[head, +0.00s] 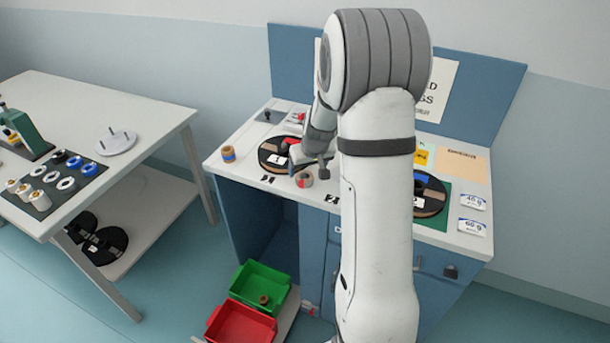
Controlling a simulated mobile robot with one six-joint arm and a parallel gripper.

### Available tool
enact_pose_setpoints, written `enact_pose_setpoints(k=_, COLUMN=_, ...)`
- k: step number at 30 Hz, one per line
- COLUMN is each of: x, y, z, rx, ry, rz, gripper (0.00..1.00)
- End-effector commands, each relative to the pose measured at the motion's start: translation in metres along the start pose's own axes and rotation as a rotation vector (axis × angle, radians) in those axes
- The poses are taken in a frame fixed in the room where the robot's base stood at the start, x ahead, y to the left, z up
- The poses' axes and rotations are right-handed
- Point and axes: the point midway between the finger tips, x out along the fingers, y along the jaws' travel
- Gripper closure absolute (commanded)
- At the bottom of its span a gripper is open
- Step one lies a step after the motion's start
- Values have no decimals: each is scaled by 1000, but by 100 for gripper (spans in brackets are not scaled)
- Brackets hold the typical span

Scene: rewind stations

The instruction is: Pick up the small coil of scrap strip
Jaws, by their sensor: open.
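A small tan coil with a red mark (304,179) lies on the white bench top (245,178), near its front edge between the labels 1 and 2. It looks like the coil of scrap strip, though it is small in view. My gripper (309,172) is open and low over the bench, just above or at this coil. Whether the fingers touch it or stand around it I cannot tell. My arm hides the middle of the bench.
A black reel (270,160) lies left of my gripper, and another reel (430,197) sits on a green mat at right. A tan and blue roll (228,153) stands at the bench's left end. Below are a green bin (250,278) holding a brown ring and a red bin (240,326).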

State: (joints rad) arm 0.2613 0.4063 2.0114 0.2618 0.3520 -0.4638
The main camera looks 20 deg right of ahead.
Motion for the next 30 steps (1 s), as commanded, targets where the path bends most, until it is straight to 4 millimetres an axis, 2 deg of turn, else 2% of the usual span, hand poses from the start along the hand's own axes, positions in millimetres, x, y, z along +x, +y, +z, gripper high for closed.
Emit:
enact_pose_setpoints(k=12, x=50, y=0, z=0, rx=-2, ry=-3, rz=0, gripper=25)
enact_pose_setpoints(k=16, x=57, y=0, z=-1, rx=-1, ry=-1, rz=1, gripper=25)
enact_pose_setpoints(k=22, x=58, y=0, z=-1, rx=-2, ry=0, rz=1, gripper=25)
enact_pose_setpoints(k=30, x=57, y=0, z=-1, rx=-2, ry=-1, rz=1, gripper=45)
